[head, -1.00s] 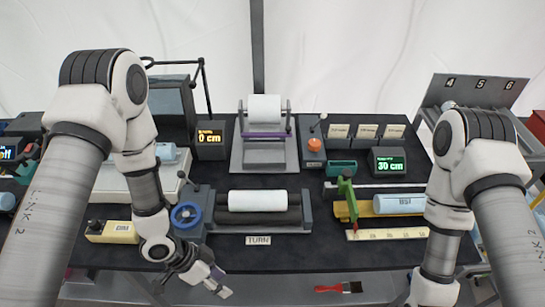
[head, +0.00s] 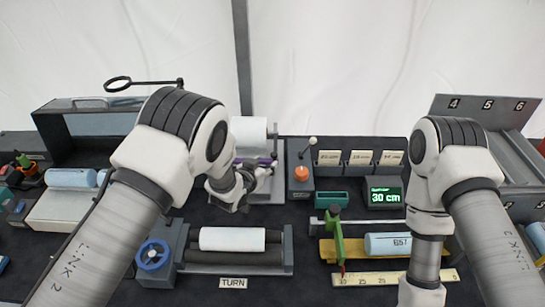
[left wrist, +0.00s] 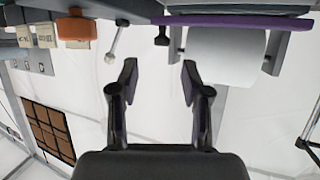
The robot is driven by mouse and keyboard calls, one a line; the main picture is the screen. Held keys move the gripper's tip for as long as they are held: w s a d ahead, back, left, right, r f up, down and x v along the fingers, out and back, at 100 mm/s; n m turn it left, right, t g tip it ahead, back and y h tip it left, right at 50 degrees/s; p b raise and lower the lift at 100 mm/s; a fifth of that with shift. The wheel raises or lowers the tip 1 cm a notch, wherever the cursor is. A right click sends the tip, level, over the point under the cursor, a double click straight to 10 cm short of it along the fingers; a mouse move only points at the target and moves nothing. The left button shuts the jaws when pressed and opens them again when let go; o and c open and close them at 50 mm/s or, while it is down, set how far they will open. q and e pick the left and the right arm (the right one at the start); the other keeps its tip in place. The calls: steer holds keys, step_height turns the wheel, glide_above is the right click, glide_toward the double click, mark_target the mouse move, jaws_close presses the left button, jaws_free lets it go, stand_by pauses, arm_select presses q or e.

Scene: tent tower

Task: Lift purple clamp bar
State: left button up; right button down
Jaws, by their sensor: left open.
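The purple clamp bar (head: 262,160) lies across the front of the paper-roll holder at the back middle in the head view, partly hidden behind my left gripper. In the left wrist view the bar (left wrist: 235,21) runs along the top edge, with a small dark knob (left wrist: 161,40) near its left end. My left gripper (head: 266,172) is just in front of the holder. In the left wrist view its two fingers (left wrist: 159,78) are spread and empty, apart from the bar. My right gripper is out of view below the picture.
A white roll (head: 249,130) stands behind the bar. A lever box with an orange knob (head: 301,175) is just to the right. Rollers with another white roll (head: 232,239) lie in front. A green box (head: 331,198) and display (head: 385,196) stand farther right.

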mark_target(273, 155)
arm_select(q)
steer(key=p+x, duration=0.2)
steer(key=x, duration=0.5)
steer(key=shift+w+a, duration=0.1)
steer(key=shift+a+r, duration=0.1)
steer(key=shift+r, duration=0.05)
steer(key=shift+c, duration=0.7)
jaws_close()
